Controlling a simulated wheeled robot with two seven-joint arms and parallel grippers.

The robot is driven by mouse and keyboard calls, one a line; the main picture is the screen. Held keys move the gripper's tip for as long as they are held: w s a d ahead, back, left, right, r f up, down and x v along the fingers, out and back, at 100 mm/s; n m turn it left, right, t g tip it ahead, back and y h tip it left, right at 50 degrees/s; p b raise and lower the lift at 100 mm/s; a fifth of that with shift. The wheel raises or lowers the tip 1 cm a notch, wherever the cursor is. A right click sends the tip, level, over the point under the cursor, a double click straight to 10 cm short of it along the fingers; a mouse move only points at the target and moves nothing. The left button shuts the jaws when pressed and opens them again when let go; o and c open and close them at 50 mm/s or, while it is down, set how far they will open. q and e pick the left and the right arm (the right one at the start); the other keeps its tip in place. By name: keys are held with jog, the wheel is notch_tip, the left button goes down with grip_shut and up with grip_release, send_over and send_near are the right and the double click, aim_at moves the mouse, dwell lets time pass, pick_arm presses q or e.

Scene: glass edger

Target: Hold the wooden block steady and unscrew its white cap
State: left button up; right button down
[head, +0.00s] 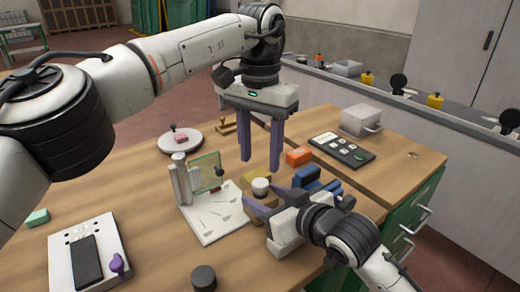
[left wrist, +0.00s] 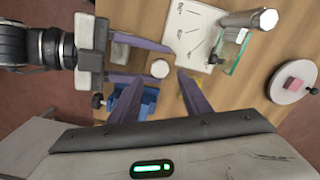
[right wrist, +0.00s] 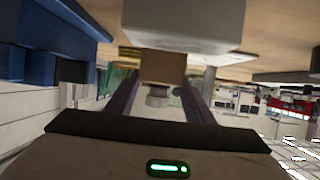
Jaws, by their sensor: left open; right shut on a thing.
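The white cap (head: 260,186) is a small round disc, facing up, on top of the wooden block (right wrist: 162,68). In the head view most of the block is hidden by my right gripper (head: 263,199). That gripper is low at the table, shut on the block from the side. In the right wrist view the block sits between its fingers, with the cap (right wrist: 157,96) against it. My left gripper (head: 260,166) is open and empty, pointing down above the cap. In the left wrist view the cap (left wrist: 160,68) lies beyond and between its fingertips, apart from both.
A white board with a glass pane (head: 206,172) stands to the left. A dark cylinder (head: 204,278) is near the front.

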aim_at(260, 183)
pick_arm(q)
notch_tip(260, 183, down, 7)
jog(key=shift+f, duration=0.1)
dwell(0.3)
jog(key=c, duration=1.1)
jog(key=shift+o, duration=0.2)
jog(key=shift+n, duration=1.8)
jog(key=o, duration=1.1)
jog(key=shift+o, duration=0.2)
